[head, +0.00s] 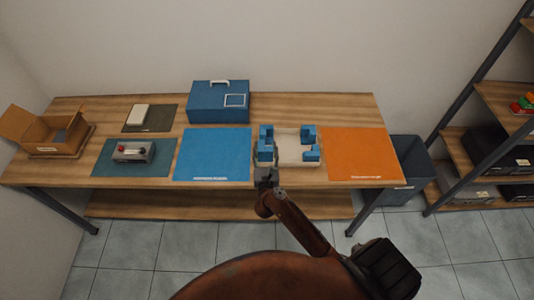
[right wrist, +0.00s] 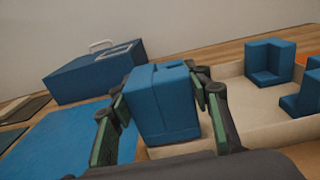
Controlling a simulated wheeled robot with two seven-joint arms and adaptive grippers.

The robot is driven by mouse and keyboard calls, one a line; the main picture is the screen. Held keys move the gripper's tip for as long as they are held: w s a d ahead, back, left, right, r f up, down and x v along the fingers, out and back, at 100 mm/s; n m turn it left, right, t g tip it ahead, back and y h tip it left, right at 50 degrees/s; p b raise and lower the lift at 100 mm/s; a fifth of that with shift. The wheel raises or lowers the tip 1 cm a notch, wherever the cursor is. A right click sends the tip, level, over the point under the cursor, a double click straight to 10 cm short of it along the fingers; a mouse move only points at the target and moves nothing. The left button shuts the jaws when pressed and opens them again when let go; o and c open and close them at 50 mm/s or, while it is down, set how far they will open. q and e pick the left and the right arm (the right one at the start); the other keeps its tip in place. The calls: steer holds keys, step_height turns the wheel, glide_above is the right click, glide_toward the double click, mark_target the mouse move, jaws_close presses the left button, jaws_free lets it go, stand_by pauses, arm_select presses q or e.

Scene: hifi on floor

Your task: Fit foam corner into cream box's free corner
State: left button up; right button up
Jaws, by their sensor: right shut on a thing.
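The cream box (head: 292,150) stands on the table between the blue mat and the orange mat. Its cream floor and rim (right wrist: 240,100) also show in the right wrist view. Blue foam corners sit in its far-left (head: 265,131), far-right (head: 308,133) and near-right (head: 312,153) corners. My right gripper (head: 266,170) is shut on another blue foam corner (right wrist: 165,105), with green pads on both sides of it. This held foam corner (head: 265,153) appears at the box's near-left corner; I cannot tell whether it touches the box. My left gripper is not in view.
A blue case (head: 218,104) stands behind the blue mat (head: 212,155). The orange mat (head: 362,155) is bare. A grey device (head: 133,151), a small cream block (head: 139,114) and an open cardboard box (head: 50,134) are at the left. A dark bin (head: 405,165) stands right of the table.

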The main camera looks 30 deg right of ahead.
steer(key=shift+w+d+f, duration=0.1)
steer(key=shift+d+f, duration=0.1)
steer(key=shift+f, duration=0.05)
steer(key=f, duration=0.1)
steer(key=f+b, duration=0.1)
steer(key=f, duration=0.2)
steer(key=shift+w+d, duration=0.15)
steer(key=shift+d, duration=0.2)
steer(key=shift+c, duration=0.3)
steer(key=shift+r, duration=0.15)
steer(key=shift+a, duration=0.1)
steer(key=o, duration=1)
steer(key=v, duration=1.2)
